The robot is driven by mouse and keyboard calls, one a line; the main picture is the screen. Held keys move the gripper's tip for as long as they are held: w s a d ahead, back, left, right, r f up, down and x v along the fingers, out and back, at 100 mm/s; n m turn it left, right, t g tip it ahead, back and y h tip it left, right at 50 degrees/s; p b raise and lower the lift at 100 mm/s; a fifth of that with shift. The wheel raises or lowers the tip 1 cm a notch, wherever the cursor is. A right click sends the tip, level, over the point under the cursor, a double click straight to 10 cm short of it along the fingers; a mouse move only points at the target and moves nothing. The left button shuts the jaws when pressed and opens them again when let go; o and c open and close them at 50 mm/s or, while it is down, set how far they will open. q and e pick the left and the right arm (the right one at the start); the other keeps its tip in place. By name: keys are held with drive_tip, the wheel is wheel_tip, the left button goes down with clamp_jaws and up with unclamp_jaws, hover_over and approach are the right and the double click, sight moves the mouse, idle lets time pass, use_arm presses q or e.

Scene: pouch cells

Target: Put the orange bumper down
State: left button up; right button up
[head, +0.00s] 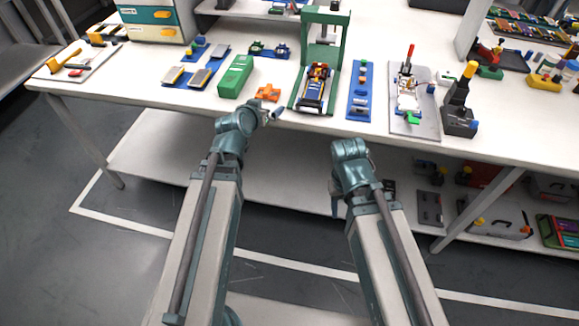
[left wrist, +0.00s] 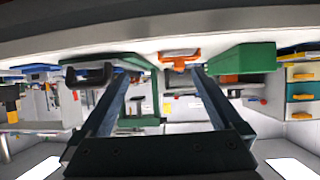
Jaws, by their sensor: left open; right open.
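The orange bumper (head: 268,92) lies on the white table near its front edge, between a green box and a green press frame. My left gripper (head: 273,114) is just in front of it at the table edge, apart from it. In the left wrist view, which looks upside down, the bumper (left wrist: 180,58) shows beyond the open, empty fingers (left wrist: 158,75), nearer the right-hand finger. My right gripper (head: 335,200) hangs low in front of the table, mostly hidden behind its arm, away from the bumper.
The green box (head: 235,77) stands left of the bumper. The green press frame (head: 325,50) with a small vehicle (head: 314,88) is on its right. A blue strip (head: 360,92) and a grey plate (head: 413,100) lie further right.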

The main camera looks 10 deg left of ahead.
use_arm(q)
drive_tip(key=s+d+f+m+g+h, duration=0.1)
drive_tip(key=s+d+f+m+g, duration=0.1)
drive_tip(key=s+d+f+g, duration=0.5)
drive_tip(key=s+d+f+g+y, duration=0.1)
drive_tip(key=s+d+f+g, duration=0.1)
drive_tip(key=s, duration=0.6)
drive_tip(key=s+d+f+g+y, duration=0.2)
drive_tip(key=s+d, duration=0.3)
drive_tip(key=s, duration=0.3)
drive_tip(key=shift+d+f+m+g+y, duration=0.3)
drive_tip(key=shift+m+g, duration=0.1)
drive_tip(key=shift+g, duration=0.5)
wheel_tip(320, 180, up, 14)
drive_tip(key=p, duration=1.4)
